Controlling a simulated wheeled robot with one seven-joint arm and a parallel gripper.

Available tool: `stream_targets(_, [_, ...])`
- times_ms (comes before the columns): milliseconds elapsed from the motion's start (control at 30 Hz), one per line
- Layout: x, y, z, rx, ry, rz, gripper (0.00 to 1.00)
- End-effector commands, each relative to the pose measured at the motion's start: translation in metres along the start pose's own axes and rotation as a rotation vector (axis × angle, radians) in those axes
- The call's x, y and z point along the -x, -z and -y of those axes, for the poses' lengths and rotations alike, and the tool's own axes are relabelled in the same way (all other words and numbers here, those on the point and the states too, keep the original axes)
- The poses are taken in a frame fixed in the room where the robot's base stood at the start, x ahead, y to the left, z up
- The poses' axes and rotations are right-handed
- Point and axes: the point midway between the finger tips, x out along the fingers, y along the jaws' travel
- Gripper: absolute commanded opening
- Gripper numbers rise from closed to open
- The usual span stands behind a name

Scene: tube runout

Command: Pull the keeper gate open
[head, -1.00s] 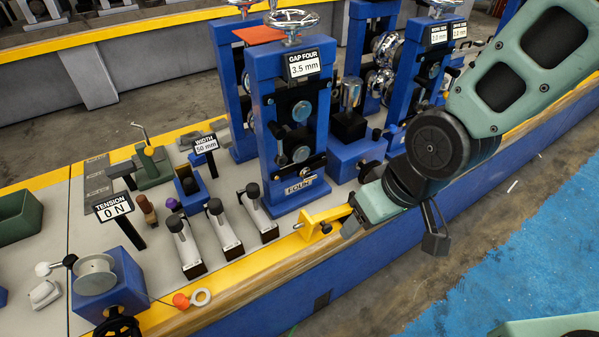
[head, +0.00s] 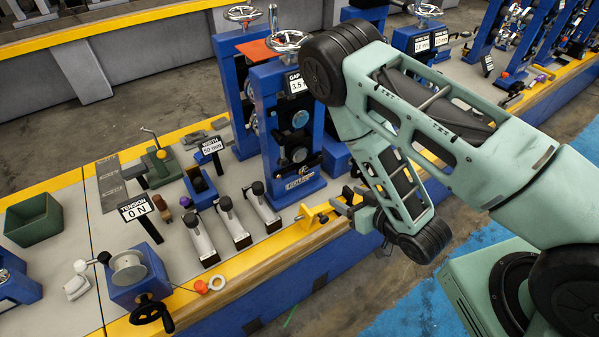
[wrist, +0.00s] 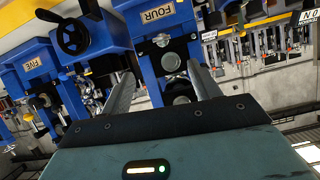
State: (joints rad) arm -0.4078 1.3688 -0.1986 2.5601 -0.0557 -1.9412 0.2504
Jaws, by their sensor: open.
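I see no contact, but a small gap is hard to judge. In the wrist view both fingers (wrist: 163,90) are spread with nothing held between them. The FOUR stand (wrist: 160,45) shows beyond them, and the yellow bracket is not clearly visible there.
A green bin (head: 33,219) is farther left. The floor ahead is clear.

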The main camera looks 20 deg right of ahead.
Motion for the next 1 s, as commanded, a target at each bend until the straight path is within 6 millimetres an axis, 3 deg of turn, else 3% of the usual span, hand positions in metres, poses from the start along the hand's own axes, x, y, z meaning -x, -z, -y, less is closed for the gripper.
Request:
stream_targets(267, [-0.007, -0.002, -0.002, 0.006, 0.009, -0.027, 0.62])
stream_targets(1000, [-0.084, -0.002, -0.001, 0.005, 0.009, -0.028, 0.62])
